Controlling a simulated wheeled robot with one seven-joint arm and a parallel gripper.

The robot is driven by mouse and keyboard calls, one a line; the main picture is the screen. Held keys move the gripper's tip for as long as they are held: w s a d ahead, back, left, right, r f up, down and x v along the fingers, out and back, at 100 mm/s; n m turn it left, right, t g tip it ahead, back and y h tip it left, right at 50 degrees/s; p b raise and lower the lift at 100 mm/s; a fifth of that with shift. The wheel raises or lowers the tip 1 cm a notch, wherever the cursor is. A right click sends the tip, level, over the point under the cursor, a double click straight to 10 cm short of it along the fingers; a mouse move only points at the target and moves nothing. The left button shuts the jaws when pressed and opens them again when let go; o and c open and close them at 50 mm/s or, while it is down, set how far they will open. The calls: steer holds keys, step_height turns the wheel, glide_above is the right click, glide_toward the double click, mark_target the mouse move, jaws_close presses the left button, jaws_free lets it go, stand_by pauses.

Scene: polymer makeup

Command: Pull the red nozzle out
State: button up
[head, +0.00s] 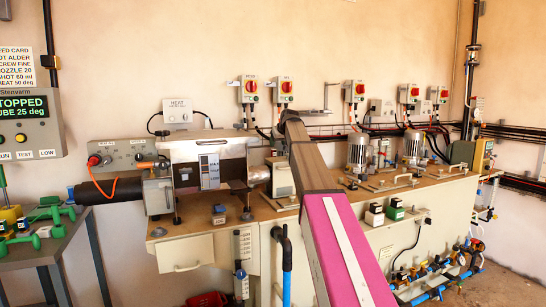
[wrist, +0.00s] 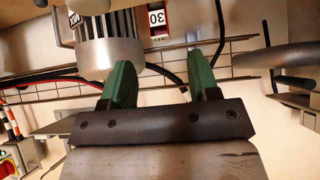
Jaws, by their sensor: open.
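I cannot pick out a red nozzle with certainty in either view. My gripper (wrist: 162,75) shows in the wrist view with its two green-faced fingers apart and nothing between them. Beyond the fingers are a grey ribbed motor-like cylinder (wrist: 110,52) and a small red-framed plate marked 30 (wrist: 157,18). In the head view my arm crosses the middle of the bench, and the gripper at its far end is hidden.
The long workbench (head: 190,252) carries a machine (head: 210,165) at left and motors (head: 357,152) at right. A side table (head: 45,258) holds green tools (head: 48,211). Red-knobbed switch boxes (head: 249,88) line the wall. Blue pipework (head: 440,288) runs low at right.

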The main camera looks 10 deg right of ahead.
mark_target(274, 150)
steer(key=x, duration=0.7)
steer(key=shift+w+f, duration=0.2)
steer(key=shift+w, duration=0.2)
steer(key=c, duration=1)
